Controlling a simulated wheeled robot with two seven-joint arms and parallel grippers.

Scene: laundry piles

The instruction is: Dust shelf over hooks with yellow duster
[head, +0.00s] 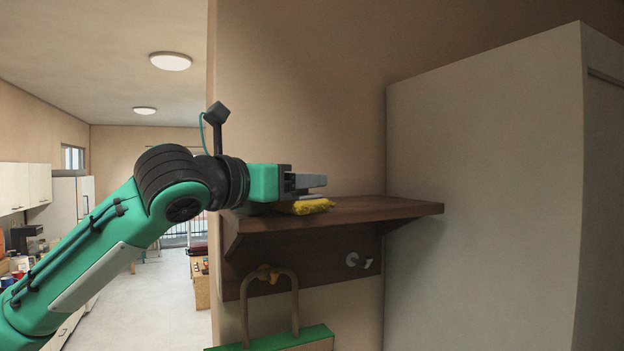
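The brown wooden shelf (385,208) is fixed to the wall over a brown board with hooks. The yellow duster (312,206) lies along the left part of the shelf top, its fluffy yellow edge showing below my gripper. My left gripper (312,181) reaches in level from the left, just above the shelf, and appears shut on the duster, though its grip is partly hidden. A metal hook (362,262) shows on the right of the board. A second hook (266,273) carries a looped tan handle. My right gripper is not in view.
A tall pale cabinet (484,200) stands close to the shelf's right end. A green-topped item (285,341) hangs by the looped handle below the shelf. The right part of the shelf top looks bare. A room with open floor (170,285) lies to the left.

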